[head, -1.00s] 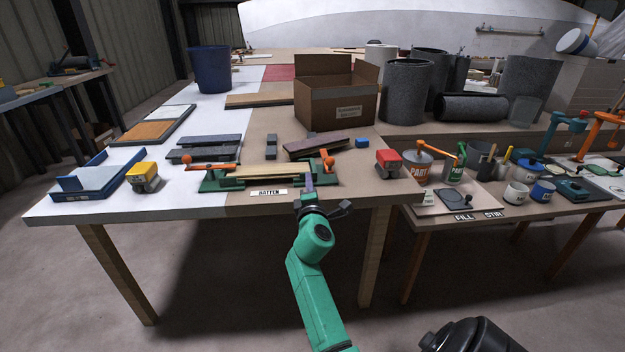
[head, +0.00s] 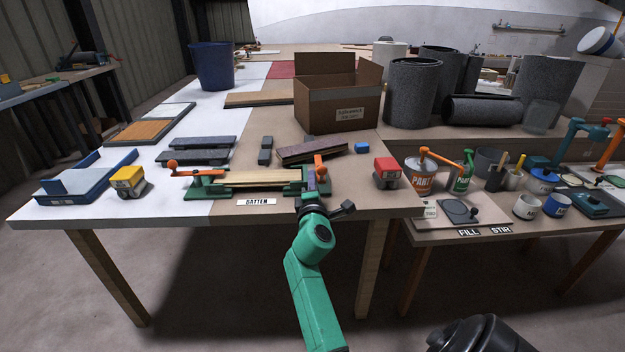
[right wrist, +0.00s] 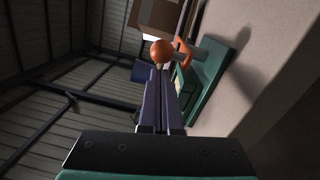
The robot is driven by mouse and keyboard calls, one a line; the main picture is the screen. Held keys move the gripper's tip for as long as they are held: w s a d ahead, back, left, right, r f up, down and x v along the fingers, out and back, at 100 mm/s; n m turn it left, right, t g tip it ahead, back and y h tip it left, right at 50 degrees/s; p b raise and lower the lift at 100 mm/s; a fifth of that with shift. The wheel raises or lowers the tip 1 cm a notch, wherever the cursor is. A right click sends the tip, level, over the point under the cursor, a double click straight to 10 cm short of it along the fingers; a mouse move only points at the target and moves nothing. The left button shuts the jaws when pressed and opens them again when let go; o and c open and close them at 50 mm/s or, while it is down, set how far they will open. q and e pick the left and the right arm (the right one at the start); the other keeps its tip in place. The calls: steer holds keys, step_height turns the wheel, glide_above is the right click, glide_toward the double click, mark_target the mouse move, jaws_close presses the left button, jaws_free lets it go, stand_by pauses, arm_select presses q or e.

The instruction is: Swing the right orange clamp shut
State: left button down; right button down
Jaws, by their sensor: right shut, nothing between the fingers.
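The right orange clamp (head: 320,167) stands at the right end of a green fixture (head: 208,190), its lever raised. In the right wrist view its round orange knob (right wrist: 161,51) shows just beyond the fingertips; whether they touch cannot be told. My right gripper (head: 312,181) is shut and empty, close in front of the clamp, and hides part of it. Its purple fingers lie together in the right wrist view (right wrist: 160,78). A pale wooden batten (head: 258,178) lies in the fixture. The left orange clamp (head: 195,172) is at the fixture's left end. My left gripper is out of view.
A red-topped block (head: 387,168) stands right of the fixture and a yellow-topped block (head: 127,180) left. Dark strips (head: 198,142) and a cardboard box (head: 335,105) lie behind. The "BATTEN" label (head: 257,202) is near the table's front edge. Paint pots (head: 421,177) stand farther right.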

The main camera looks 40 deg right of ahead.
steer(key=shift+s+d+n+y+p, duration=0.15)
steer(key=shift+n+y+p, duration=0.15)
steer(key=shift+p, duration=0.2)
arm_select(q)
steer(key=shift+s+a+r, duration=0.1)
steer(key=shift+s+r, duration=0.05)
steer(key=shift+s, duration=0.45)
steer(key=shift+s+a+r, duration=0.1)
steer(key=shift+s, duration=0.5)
arm_select(e)
steer(key=shift+r+t, duration=0.1)
steer(key=shift+t, duration=0.2)
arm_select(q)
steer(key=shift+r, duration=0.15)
arm_select(e)
steer(key=shift+s+d, duration=0.1)
